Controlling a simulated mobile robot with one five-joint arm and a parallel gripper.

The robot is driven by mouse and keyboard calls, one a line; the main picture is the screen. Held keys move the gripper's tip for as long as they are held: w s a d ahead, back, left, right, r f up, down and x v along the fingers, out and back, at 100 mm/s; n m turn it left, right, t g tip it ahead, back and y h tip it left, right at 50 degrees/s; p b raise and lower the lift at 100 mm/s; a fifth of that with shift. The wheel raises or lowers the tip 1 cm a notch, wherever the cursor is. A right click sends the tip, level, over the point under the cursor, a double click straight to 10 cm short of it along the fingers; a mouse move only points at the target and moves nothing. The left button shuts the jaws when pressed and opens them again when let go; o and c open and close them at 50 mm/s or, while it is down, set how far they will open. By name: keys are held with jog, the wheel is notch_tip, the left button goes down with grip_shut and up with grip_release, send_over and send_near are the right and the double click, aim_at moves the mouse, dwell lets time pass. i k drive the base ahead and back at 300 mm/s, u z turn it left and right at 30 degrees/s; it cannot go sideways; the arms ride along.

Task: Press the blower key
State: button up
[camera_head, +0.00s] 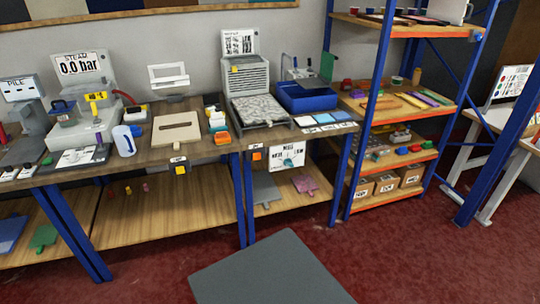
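No key in view has a label I can read as blower, so I cannot tell which one it is. A grey vented box (248,76) stands at the back of the workbench, with a small yellow piece (234,69) on its upper left. A grey tray (259,110) lies in front of it. On the bench front below are a small orange square (257,155) and a white panel with a dial (288,156). A yellow square (180,170) hangs on the front edge further left. My gripper is not in view.
A steam unit reading 0.0 bar (82,64) and a white jug (124,141) stand on the left bench. A blue bin (306,97) is right of the vented box. A blue-posted shelf (448,30) stands at right. Red carpet (400,255) is open in front.

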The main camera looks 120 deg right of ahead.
aim_at(255, 156)
jog(key=z, duration=4.2)
jog(key=i, duration=1.05)
